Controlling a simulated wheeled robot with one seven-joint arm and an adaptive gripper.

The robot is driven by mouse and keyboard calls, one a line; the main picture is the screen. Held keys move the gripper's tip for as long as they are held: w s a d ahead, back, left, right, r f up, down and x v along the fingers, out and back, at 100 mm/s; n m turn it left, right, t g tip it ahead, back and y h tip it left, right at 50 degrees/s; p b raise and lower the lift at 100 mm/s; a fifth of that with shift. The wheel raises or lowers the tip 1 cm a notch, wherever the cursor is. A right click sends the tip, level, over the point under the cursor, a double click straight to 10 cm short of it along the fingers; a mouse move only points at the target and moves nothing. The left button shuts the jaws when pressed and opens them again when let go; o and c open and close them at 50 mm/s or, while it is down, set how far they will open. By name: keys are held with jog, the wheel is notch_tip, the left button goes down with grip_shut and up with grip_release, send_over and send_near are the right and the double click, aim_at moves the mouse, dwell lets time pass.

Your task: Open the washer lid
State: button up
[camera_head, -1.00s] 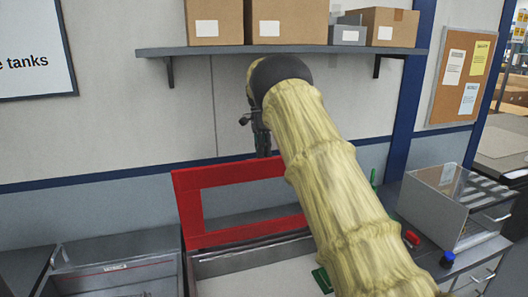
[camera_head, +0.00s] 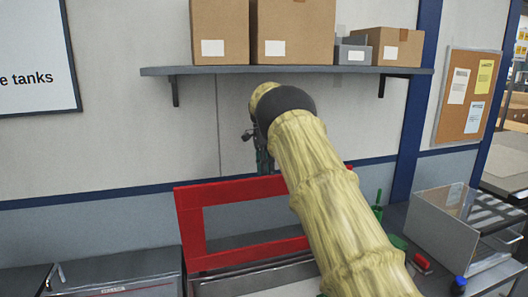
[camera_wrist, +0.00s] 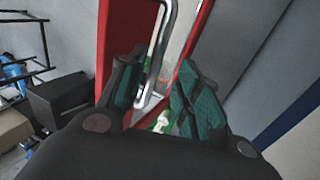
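The washer lid (camera_head: 190,232) is a red rectangular frame, raised steeply above the washer in the head view. Its right part is hidden behind my arm. My gripper (camera_head: 263,160) is at the lid's top edge, partly hidden by my wrist. In the wrist view, my gripper (camera_wrist: 158,90) has its two teal-padded fingers apart. A bent metal handle (camera_wrist: 163,45) and red lid bars (camera_wrist: 116,35) show between and beyond them. I cannot tell whether either finger touches the handle. The washer body (camera_head: 240,282) shows as a grey rim below the lid.
A shelf (camera_head: 215,71) with cardboard boxes (camera_head: 290,30) runs along the wall above my gripper. A clear-sided bin (camera_head: 445,225) and small red, green and blue items stand on the bench to the right. A grey metal unit (camera_head: 120,270) is at the left.

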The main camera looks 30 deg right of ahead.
jog(key=v, duration=0.8)
jog(key=shift+r, duration=0.35)
jog(key=shift+s+d, duration=0.1)
jog(key=shift+s, duration=0.05)
dwell(0.4)
